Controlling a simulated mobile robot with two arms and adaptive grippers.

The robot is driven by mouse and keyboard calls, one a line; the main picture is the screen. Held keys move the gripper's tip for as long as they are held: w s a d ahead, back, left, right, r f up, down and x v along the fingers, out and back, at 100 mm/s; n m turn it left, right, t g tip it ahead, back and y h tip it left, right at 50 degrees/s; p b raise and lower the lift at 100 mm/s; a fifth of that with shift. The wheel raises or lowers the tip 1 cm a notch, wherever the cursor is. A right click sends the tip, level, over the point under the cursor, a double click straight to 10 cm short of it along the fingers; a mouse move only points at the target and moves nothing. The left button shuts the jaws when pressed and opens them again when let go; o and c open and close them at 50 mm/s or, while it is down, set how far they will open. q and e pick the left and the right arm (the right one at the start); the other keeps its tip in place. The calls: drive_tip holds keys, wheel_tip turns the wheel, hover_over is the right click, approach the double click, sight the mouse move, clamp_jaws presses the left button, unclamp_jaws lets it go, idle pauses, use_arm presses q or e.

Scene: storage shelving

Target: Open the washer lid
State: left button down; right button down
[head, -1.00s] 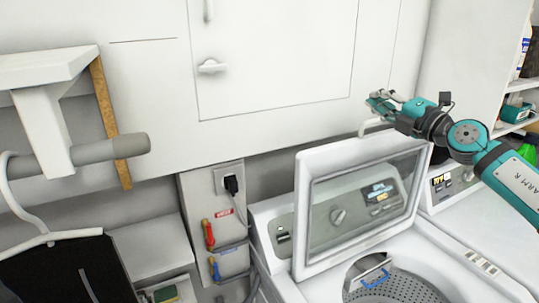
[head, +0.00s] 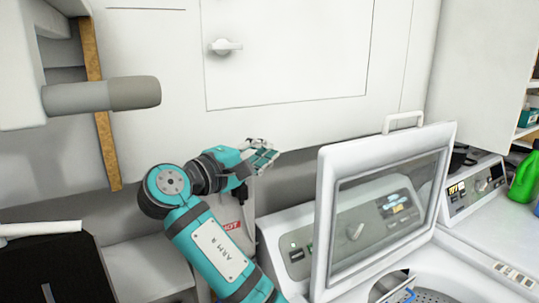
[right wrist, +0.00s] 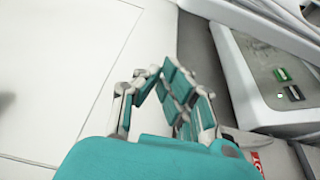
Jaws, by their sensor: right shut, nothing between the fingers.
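The washer lid (head: 329,225) is a white frame with a clear window. It stands raised, close to upright, over the washer tub (head: 450,290), whose opening shows. A handle (head: 403,121) sticks up from its top edge. My right gripper (head: 264,155) is shut and empty, left of the lid and apart from it, in front of the wall below the cabinet. My left gripper is not in view.
A white cabinet door (head: 285,60) with a knob is behind my right gripper. A grey rod (head: 105,94) juts out at the left. A second machine's panel (head: 475,186) and a green bottle (head: 524,176) are at the right.

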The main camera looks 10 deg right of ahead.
drive_tip(key=w+d+p, duration=0.2)
drive_tip(key=d+p, duration=0.5)
drive_tip(key=d, duration=0.2)
drive_tip(key=shift+d+f, duration=0.2)
drive_tip(key=shift+d, duration=0.05)
